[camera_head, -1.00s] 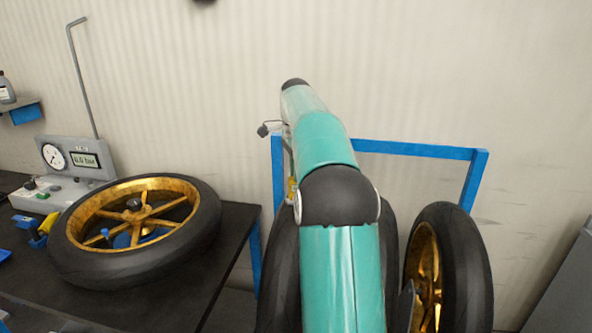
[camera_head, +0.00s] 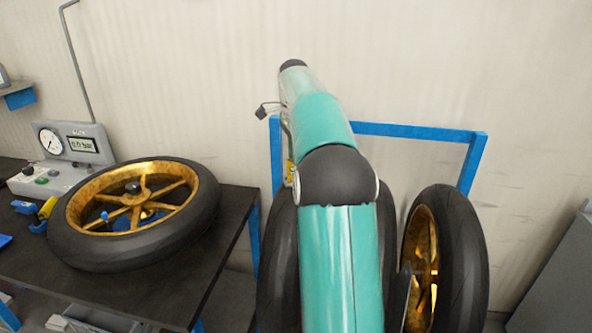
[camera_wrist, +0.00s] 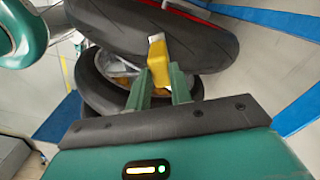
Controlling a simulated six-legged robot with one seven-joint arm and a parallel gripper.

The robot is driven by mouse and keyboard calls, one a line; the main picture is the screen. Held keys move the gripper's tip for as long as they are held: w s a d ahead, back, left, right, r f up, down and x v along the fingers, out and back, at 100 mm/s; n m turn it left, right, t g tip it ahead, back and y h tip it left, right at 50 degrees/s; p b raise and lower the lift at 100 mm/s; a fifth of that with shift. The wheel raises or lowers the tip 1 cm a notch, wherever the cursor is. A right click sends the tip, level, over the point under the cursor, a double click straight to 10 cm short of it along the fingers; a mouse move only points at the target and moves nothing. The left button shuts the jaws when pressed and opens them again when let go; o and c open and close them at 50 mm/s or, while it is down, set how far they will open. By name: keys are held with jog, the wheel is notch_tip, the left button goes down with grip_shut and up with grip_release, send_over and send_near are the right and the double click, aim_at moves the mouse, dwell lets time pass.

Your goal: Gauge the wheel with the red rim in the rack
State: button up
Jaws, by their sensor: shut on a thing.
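In the wrist view, my gripper (camera_wrist: 163,86) is shut on a yellow chuck (camera_wrist: 158,62) with a pale tip. The tip points at a black tire (camera_wrist: 195,38); I cannot tell whether it touches. A red strip of rim (camera_wrist: 185,8) shows at the top beside this tire. In the head view, my arm covers most of a black wheel (camera_head: 279,265) in the blue rack (camera_head: 415,132), and its rim is hidden. A gauge console (camera_head: 72,150) with a round dial and a small display stands on the bench at left; its digits are hard to read.
A gold-rimmed wheel (camera_head: 135,255) lies flat on the black bench (camera_head: 225,235). Another gold-rimmed wheel (camera_head: 462,260) stands at the right of the rack, close to my arm. A grey cabinet (camera_head: 560,270) is at far right. A grey post (camera_head: 78,60) rises behind the console.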

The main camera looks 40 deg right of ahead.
jog(key=shift+r, duration=3)
